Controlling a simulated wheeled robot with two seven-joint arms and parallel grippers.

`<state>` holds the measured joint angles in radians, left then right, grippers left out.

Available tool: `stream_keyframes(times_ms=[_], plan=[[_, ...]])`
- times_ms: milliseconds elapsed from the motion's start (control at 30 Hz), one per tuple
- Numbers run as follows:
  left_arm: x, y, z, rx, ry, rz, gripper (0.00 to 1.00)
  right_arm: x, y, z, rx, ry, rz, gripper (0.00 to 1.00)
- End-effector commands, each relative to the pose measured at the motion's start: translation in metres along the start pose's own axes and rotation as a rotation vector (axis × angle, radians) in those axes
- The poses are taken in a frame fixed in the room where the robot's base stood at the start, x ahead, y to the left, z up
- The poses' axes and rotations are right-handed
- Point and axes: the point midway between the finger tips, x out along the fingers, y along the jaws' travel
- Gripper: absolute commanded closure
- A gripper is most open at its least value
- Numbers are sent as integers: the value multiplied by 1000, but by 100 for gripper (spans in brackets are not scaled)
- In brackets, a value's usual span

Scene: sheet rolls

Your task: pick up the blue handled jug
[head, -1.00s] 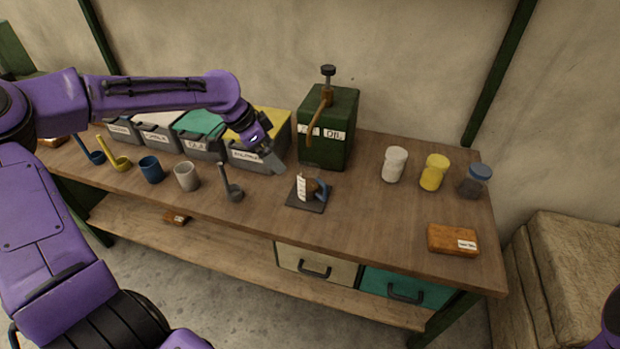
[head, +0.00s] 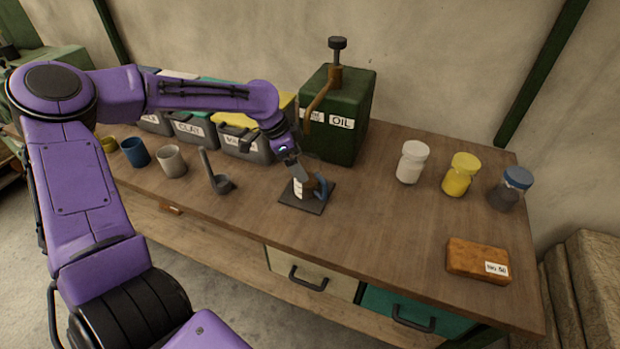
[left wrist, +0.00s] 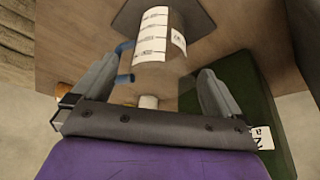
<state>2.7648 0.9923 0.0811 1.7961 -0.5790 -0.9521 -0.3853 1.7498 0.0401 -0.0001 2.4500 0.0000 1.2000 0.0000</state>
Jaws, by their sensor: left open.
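The blue handled jug (head: 313,183) stands on a dark square mat (head: 297,207) near the middle of the bench. It has a white scale label and a blue handle on its right in the head view. My left gripper (head: 302,180) is at the jug's back left and partly covers it. In the left wrist view the jug (left wrist: 155,48) lies ahead of the gap between the spread, empty fingers (left wrist: 158,75), its handle toward the left finger. Whether a finger touches it I cannot tell. My right gripper is out of view.
A green oil box with a crank (head: 345,110) stands just behind the jug. A grey ladle (head: 220,183) and cups are left, labelled bins (head: 245,145) behind them. White, yellow and blue-lidded jars (head: 460,174) and an orange block (head: 478,260) are right. Bench between is clear.

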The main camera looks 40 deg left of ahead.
Motion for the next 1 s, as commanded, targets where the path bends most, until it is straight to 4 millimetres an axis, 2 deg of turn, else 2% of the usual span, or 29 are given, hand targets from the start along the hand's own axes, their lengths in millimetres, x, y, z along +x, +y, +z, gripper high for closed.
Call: stream_keyframes(times_ms=[333,433,633,700,800,1000], plan=[[53,0,0,2,-3,2,0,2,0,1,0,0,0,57],[59,0,-1,2,0,1,0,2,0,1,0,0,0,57],[60,0,-2,4,1,0,0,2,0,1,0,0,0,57],[60,0,-2,4,1,0,23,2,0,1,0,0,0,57],[60,0,-2,4,1,0,52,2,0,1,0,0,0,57],[59,0,-2,4,1,0,52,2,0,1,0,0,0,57]])
